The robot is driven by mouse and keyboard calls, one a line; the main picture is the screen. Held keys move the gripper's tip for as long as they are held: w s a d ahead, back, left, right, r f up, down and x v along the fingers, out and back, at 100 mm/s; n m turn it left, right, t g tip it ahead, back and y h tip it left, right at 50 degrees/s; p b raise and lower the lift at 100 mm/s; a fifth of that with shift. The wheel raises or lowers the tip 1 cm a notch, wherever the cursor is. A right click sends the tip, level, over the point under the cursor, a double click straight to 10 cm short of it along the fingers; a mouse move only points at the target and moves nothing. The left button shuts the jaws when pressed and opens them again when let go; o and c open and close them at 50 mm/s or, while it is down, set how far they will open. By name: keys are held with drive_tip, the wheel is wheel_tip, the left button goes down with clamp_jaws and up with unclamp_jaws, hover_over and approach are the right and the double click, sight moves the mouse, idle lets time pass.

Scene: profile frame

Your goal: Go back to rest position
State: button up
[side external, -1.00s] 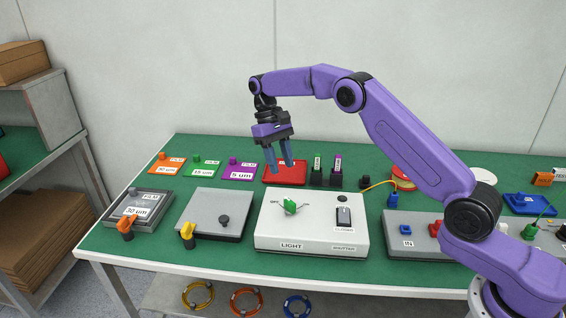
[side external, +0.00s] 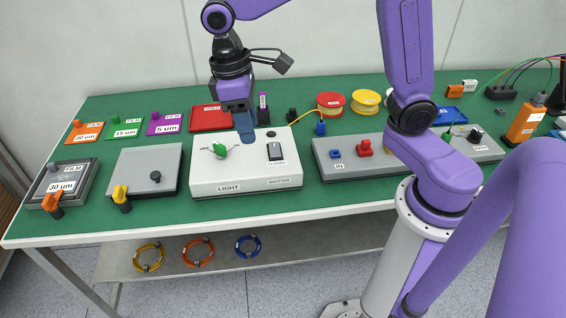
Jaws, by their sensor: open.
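My gripper (side external: 245,126) hangs pointing down from my purple arm, with its blue fingers in front of the back edge of the white LIGHT box (side external: 245,174). The fingers overlap in this view, so the gap between them is hard to see. Nothing shows held in them. The fingers look raised above the bench, but their exact height is unclear. My wrist partly covers the red tray (side external: 208,118) and the dark holders behind the box.
A green bench (side external: 290,213) carries orange, green and purple film plates (side external: 166,124) at the left. A grey lidded box (side external: 145,170) and a framed 30 um plate (side external: 64,183) stand in front. Right are a grey connector box (side external: 352,155), red and yellow spools (side external: 366,101) and cables.

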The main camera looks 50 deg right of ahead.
drive_tip(key=s+d+f+n, duration=0.1)
drive_tip(key=s+d, duration=0.3)
drive_tip(key=s, duration=0.5)
drive_tip(key=s+d+f+n+t+y, duration=0.1)
drive_tip(key=s+d+n, duration=0.3)
drive_tip(key=s, duration=0.6)
drive_tip(key=shift+s+d+f+t, duration=0.3)
drive_tip(key=shift+d+f, duration=0.15)
drive_tip(key=shift+f, duration=0.05)
